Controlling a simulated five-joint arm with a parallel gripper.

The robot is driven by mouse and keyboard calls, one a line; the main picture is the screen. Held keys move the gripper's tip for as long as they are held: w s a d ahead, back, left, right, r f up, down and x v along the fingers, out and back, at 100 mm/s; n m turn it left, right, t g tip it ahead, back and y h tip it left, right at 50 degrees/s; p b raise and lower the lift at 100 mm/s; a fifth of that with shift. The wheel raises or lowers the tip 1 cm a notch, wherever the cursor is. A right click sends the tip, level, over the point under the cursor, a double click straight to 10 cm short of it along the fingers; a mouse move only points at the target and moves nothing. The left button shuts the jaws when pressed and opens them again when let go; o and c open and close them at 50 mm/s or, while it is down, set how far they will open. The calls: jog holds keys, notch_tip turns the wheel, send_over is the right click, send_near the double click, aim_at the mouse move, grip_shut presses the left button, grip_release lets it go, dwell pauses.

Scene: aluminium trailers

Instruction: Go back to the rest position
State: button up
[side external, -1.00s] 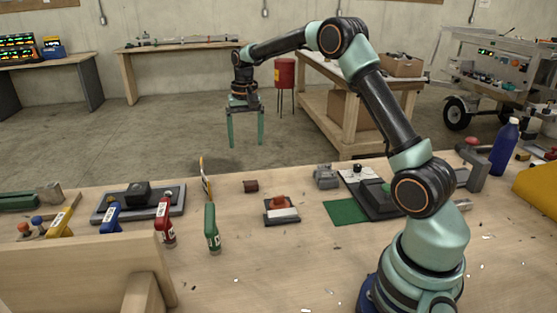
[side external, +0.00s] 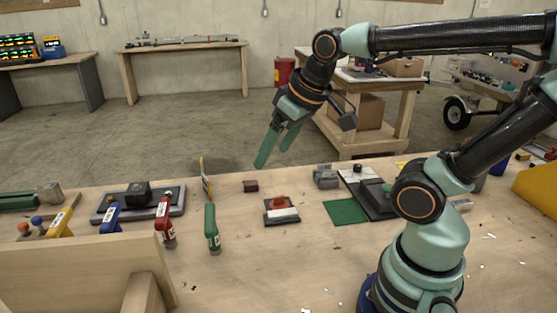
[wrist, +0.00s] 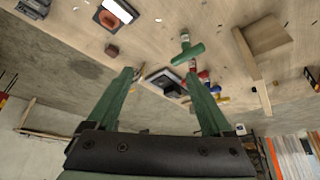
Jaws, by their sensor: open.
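My gripper (side external: 277,150) hangs above the far edge of the workbench in the side view, its green fingers tilted down and to the left. The fingers are apart with nothing between them. In the wrist view my gripper (wrist: 160,85) also shows open and empty, with the bench beyond the fingertips. My upper arm reaches up to the right and my forearm comes back left across the top of the side view. No rest stand or marker is visible.
A wooden panel (side external: 80,275) stands front left. The bench's front middle is mostly clear.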

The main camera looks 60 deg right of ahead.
jog(key=shift+s+a+f, duration=0.2)
jog(key=shift+s+f, duration=0.15)
jog(key=shift+s, duration=0.2)
dwell(0.4)
